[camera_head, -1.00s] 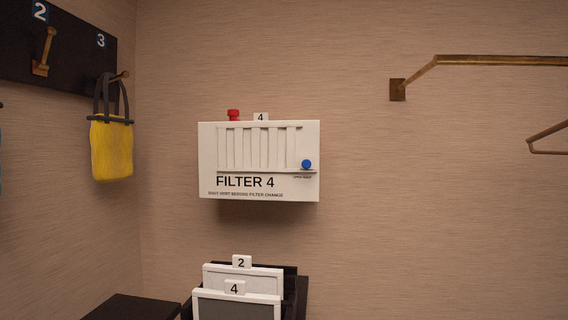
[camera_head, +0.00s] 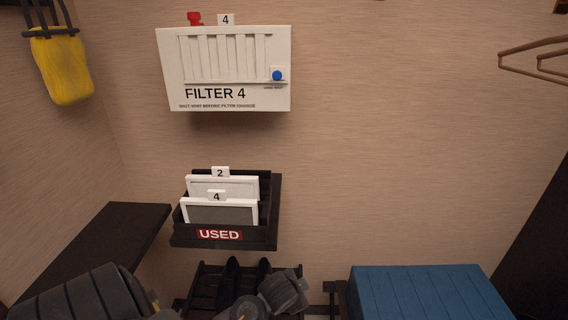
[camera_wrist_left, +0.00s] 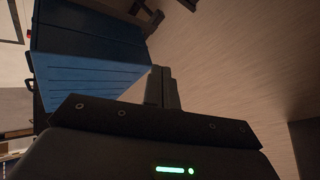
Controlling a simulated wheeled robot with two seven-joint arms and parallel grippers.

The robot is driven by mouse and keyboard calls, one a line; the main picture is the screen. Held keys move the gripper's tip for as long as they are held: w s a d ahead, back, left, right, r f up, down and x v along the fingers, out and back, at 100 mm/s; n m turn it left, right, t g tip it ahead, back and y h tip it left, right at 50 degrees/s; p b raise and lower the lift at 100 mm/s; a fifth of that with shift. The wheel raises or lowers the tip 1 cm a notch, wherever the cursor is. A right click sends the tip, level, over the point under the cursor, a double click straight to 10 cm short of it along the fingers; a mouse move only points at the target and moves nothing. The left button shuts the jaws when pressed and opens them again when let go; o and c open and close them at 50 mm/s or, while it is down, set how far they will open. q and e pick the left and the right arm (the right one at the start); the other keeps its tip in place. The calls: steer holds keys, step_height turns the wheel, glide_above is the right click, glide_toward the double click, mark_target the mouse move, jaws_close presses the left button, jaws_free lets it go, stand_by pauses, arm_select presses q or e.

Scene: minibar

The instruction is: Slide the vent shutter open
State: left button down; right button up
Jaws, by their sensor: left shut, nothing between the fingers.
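The vent shutter (camera_head: 226,57) is a panel of white vertical slats on the front of the white FILTER 4 box (camera_head: 270,101) on the wall, upper left of the head view. A blue knob (camera_head: 277,75) sits at the right end of the slot under the slats. I see no dark gaps between the slats. My left gripper (camera_wrist_left: 162,73) shows in the left wrist view, with its fingers together and empty. It is away from the box, with the blue bench behind it in that view.
A red knob (camera_head: 194,18) tops the box. Below it, a black USED tray (camera_head: 268,237) holds white framed filters. A dark shelf (camera_head: 100,245) juts out at left. A blue bench (camera_head: 425,290) stands at lower right.

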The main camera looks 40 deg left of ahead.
arm_select(q)
steer(key=w+a+r+m+t+y+p, duration=0.1)
steer(key=a+r+t+y, duration=0.1)
steer(key=r, duration=1.7)
steer(key=w+a+r+m+t+y+p, duration=0.1)
steer(key=a+r+t, duration=0.3)
steer(key=r, duration=1.5)
steer(key=w+a+r+m+t+y, duration=0.2)
steer(key=a+r+t, duration=0.1)
steer(key=r, duration=1.7)
steer(key=shift+w+a+m+t+y+p, duration=0.15)
steer(key=shift+a+m+t+y+p, duration=0.15)
steer(key=shift+t+y+p, duration=0.15)
steer(key=shift+w+r, duration=0.1)
